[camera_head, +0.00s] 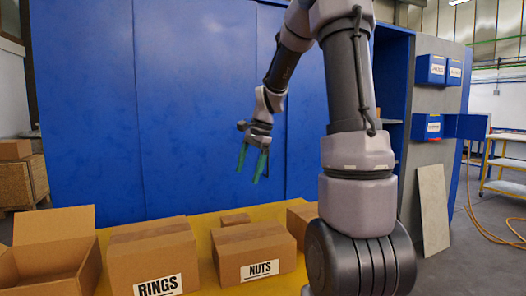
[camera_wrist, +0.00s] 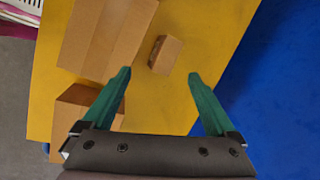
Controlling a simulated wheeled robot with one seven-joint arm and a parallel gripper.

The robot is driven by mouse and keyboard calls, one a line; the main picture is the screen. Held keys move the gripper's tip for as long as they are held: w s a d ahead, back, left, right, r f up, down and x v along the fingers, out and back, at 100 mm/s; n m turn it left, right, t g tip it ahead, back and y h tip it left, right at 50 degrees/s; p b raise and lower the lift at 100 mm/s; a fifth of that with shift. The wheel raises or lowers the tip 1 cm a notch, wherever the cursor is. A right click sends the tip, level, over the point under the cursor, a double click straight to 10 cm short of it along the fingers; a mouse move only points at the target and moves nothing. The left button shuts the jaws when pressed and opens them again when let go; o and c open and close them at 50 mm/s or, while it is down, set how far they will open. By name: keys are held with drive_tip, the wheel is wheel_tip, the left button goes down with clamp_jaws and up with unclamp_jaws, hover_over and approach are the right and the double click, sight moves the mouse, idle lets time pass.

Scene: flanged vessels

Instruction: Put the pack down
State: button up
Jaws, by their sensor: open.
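A small brown cardboard pack (camera_head: 235,219) rests on the yellow table just behind the box labelled NUTS. It also shows in the wrist view (camera_wrist: 165,54), lying flat on the yellow surface beside a large box. My gripper (camera_head: 249,177) has green fingers pointing down, above and behind the boxes, over the back part of the table. In the wrist view my gripper (camera_wrist: 158,75) is open with nothing between its fingers. The pack lies just beyond the fingertips in that picture, apart from them.
The yellow table (camera_head: 203,222) holds the NUTS box (camera_head: 253,254), the RINGS box (camera_head: 152,259), an open box (camera_head: 50,252) at left, and another box (camera_head: 300,219) at right, partly hidden by my arm. A blue wall (camera_head: 200,110) stands behind. Bare table surrounds the pack's right side in the wrist view.

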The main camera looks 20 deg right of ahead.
drive_tip(key=s+a+r+n+t, duration=0.1)
drive_tip(key=s+r+n+t, duration=0.1)
drive_tip(key=s, duration=0.5)
drive_tip(key=s+a+r+n+t, duration=0.1)
drive_tip(key=s+r+n, duration=0.3)
drive_tip(key=s, duration=0.3)
drive_tip(key=s+a+r+n+t+h, duration=0.1)
drive_tip(key=s+r+n+t, duration=0.1)
drive_tip(key=s+r+n, duration=0.2)
drive_tip(key=s+r, duration=0.1)
drive_tip(key=s, duration=0.2)
drive_tip(key=shift+s+a+t, duration=0.2)
drive_tip(key=shift+a+t, duration=0.05)
drive_tip(key=shift+t, duration=0.05)
drive_tip(key=shift+r, duration=0.1)
